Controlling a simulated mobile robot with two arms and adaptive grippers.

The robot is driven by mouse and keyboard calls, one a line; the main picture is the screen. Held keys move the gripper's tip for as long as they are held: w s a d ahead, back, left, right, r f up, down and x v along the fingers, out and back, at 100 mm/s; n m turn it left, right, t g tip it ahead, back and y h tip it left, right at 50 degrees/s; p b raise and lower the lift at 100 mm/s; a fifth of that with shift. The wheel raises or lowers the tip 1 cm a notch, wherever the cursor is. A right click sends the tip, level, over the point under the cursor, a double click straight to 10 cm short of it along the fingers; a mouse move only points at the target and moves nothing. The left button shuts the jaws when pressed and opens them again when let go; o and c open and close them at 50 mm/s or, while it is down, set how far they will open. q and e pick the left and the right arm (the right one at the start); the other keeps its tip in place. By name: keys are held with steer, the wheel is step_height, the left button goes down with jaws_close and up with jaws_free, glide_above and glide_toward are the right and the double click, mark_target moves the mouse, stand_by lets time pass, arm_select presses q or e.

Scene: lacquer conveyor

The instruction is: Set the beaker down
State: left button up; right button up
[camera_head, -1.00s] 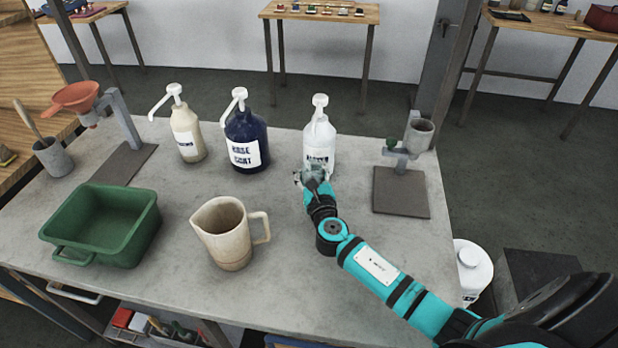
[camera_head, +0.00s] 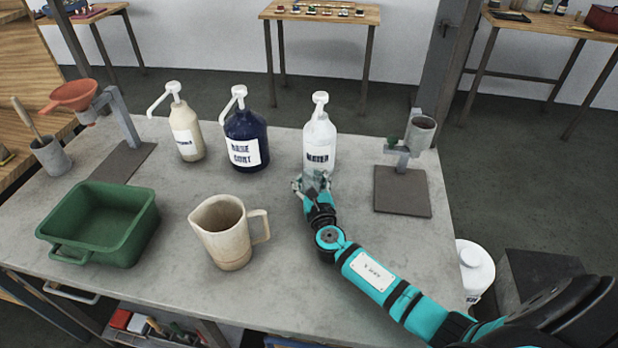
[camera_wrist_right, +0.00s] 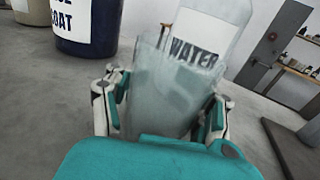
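The beaker (camera_wrist_right: 160,95) is a clear glass vessel. In the right wrist view it stands between the fingers of my right gripper (camera_wrist_right: 165,112), which appear closed against its sides. In the head view the beaker (camera_head: 316,180) shows small and blurred at the tip of my right gripper (camera_head: 313,187), just in front of the white WATER bottle (camera_head: 320,140). The gripper partly hides its lower part, so I cannot tell whether its base touches the grey table (camera_head: 285,255). My left gripper is out of view.
A dark blue BASE COAT bottle (camera_head: 245,135) and a cream pump bottle (camera_head: 186,135) stand left of the WATER bottle. A beige jug (camera_head: 228,240) and green tub (camera_head: 100,230) stand nearer. A stand (camera_head: 402,190) is at right. The front middle of the table is clear.

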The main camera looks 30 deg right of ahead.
steer(key=o, duration=0.3)
steer(key=shift+o, duration=0.2)
steer(key=shift+r, duration=0.1)
steer(key=shift+s+r, duration=0.1)
steer(key=v, duration=1.2)
steer(key=shift+b, duration=0.3)
